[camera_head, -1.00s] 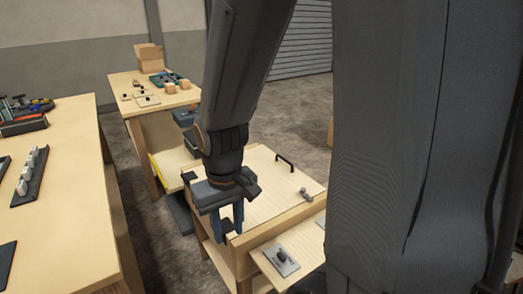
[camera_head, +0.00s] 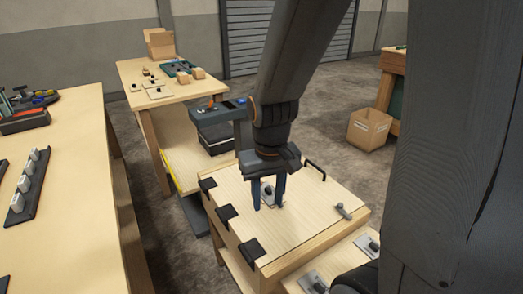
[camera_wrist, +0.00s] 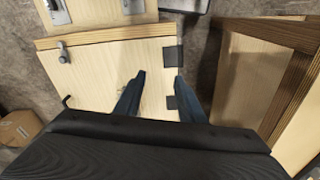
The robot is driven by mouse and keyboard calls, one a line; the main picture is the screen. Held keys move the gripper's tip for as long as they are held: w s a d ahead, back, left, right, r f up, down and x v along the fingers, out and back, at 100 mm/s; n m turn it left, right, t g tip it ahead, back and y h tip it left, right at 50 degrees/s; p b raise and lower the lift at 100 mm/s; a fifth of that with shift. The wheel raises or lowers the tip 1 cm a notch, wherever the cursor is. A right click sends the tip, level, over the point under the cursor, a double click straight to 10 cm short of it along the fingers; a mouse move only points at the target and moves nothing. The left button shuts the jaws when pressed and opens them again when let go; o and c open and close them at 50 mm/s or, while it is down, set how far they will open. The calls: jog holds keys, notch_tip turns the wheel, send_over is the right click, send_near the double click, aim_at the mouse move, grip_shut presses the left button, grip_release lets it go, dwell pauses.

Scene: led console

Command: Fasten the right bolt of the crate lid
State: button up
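The crate lid (camera_head: 300,222) lies flat and closed on the wooden crate. A grey bolt with a round knob (camera_head: 343,210) is at its right edge; the wrist view shows it too (camera_wrist: 63,52). Whether the bolt is fastened cannot be told. My gripper (camera_head: 268,205) is over the middle of the lid, fingers down and apart. In the wrist view the gap between the fingertips (camera_wrist: 157,75) shows only bare lid. In the head view a small grey plate with a dark knob (camera_head: 268,188) shows between the fingers; what it rests on is unclear.
Black hinges (camera_head: 227,211) line the lid's left edge, and a black handle (camera_head: 315,168) is at the far right edge. A board with grey latch plates (camera_head: 367,245) adjoins the crate's near side. A long workbench (camera_head: 70,190) stands left, a cardboard box (camera_head: 368,128) right.

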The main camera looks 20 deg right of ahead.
jog(key=w+d+f+m+t, duration=0.1)
jog(key=w+d+f, duration=0.15)
jog(key=w, duration=0.85)
jog(key=w+d+f+m, duration=0.1)
jog(key=w+d+m, duration=0.15)
jog(key=w, duration=0.75)
jog(key=w+d+f+m+t+h+b, duration=0.1)
jog(key=w+d+f, duration=0.35)
jog(key=w, duration=0.55)
jog(key=w+d+f+m+t+h+b, duration=0.1)
jog(key=w+d+f+m, duration=0.3)
jog(key=w, duration=0.6)
jog(key=shift+w+d+f+n+p, duration=0.3)
jog(key=shift+d+f+n, duration=0.05)
jog(key=shift+f, duration=0.65)
jog(key=shift+w+d+f+n+p, duration=0.3)
jog(key=shift+d+f+n, duration=0.05)
jog(key=shift+f, duration=0.6)
jog(key=shift+w+d+f+n+p, duration=0.3)
jog(key=shift+d+f+n, duration=0.05)
jog(key=shift+f, duration=0.65)
grip_shut()
